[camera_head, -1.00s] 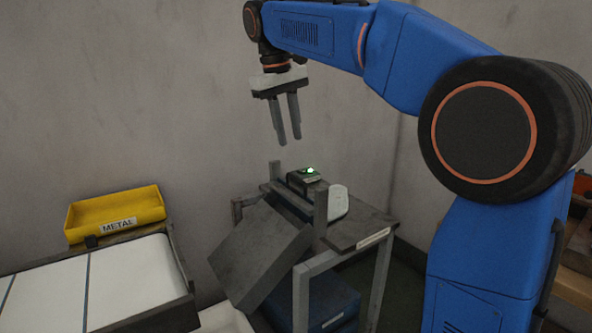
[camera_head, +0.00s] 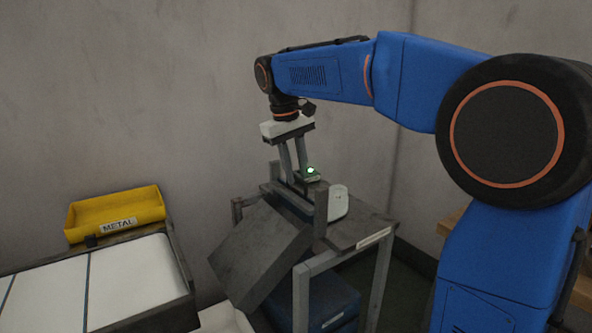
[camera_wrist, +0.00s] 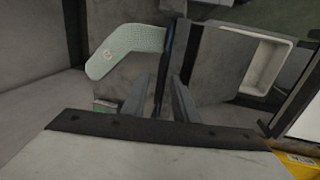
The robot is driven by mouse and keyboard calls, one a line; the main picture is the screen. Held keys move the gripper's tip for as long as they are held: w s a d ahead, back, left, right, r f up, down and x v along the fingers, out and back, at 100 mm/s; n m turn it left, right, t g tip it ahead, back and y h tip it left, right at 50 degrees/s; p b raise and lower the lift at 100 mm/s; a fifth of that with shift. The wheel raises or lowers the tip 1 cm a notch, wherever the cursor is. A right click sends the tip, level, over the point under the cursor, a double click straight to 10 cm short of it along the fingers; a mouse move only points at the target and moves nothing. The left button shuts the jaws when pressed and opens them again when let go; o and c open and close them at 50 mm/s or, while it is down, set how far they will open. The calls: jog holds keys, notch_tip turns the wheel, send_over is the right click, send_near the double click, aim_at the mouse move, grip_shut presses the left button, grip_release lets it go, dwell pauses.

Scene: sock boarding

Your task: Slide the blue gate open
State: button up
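The blue gate (camera_head: 294,199) is a thin dark blue panel between grey posts at the top of a tilted grey chute, on the edge of a small table. In the wrist view the gate (camera_wrist: 175,45) is a narrow blue strip seen edge-on. My gripper (camera_head: 296,178) points down at the gate, its two fingers apart. In the wrist view my gripper (camera_wrist: 160,88) has its fingers near the strip's close end, which lies roughly between them. I cannot tell whether they touch it. The gate's lower part is hidden by the chute.
A pale green sock shape (camera_wrist: 125,50) lies on the table (camera_head: 362,228) beside the gate. A device with a green light (camera_head: 311,172) stands behind my fingers. The grey chute (camera_head: 262,250) slopes down left. A yellow METAL bin (camera_head: 115,212) and white conveyor (camera_head: 130,280) are left.

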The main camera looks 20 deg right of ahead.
grip_shut()
jog(key=shift+r, duration=0.1)
dwell(1.2)
